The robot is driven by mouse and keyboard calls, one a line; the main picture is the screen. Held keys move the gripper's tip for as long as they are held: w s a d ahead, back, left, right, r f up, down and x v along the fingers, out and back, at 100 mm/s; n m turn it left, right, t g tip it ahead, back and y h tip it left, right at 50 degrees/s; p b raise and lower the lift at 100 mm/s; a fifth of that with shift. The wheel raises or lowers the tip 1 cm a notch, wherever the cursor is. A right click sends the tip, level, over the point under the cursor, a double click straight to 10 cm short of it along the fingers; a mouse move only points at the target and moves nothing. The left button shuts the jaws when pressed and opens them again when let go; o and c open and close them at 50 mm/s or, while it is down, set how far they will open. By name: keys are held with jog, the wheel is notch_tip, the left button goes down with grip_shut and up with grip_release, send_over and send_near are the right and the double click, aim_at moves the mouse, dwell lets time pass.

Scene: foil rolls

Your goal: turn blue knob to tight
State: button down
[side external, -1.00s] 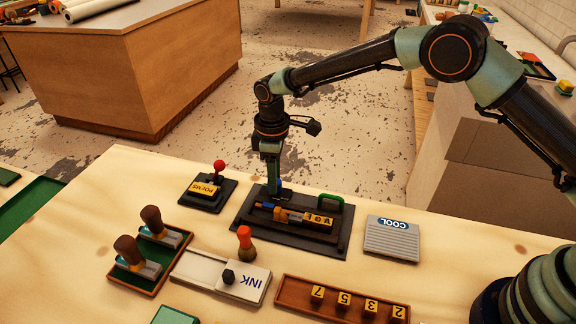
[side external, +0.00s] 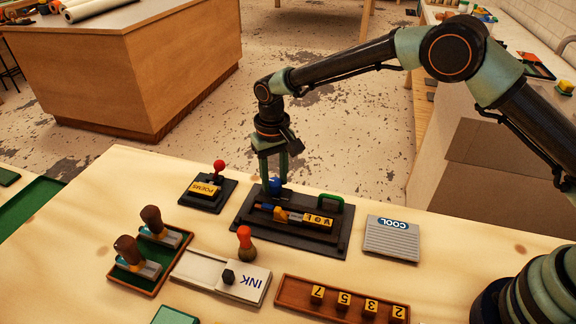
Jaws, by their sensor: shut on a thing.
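The blue knob (side external: 275,186) stands on the back left part of a dark press plate (side external: 256,236). My gripper (side external: 274,178) points straight down over it with its two fingers on either side, shut on the knob. On the plate, a row of yellow letter blocks (side external: 318,221) lies beside an orange-yellow piece (side external: 281,215) and a blue piece (side external: 262,207). A green handle (side external: 330,202) stands at the plate's right. Any tight mark is too small to make out.
A red-knobbed stand labelled POEMS (side external: 205,190) is close on the left. A grey COOL block (side external: 392,238) lies right. In front are an INK slab (side external: 246,283), a wooden number tray (side external: 291,305) and a green tray of stamps (side external: 120,276).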

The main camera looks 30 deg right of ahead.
aim_at(275, 181)
jog(key=m, duration=0.6)
jog(key=shift+w, duration=0.1)
jog(key=m, duration=0.6)
dwell(0.4)
jog(key=shift+c, duration=2.2)
grip_release()
jog(key=shift+r, duration=0.1)
notch_tip(275, 181, up, 12)
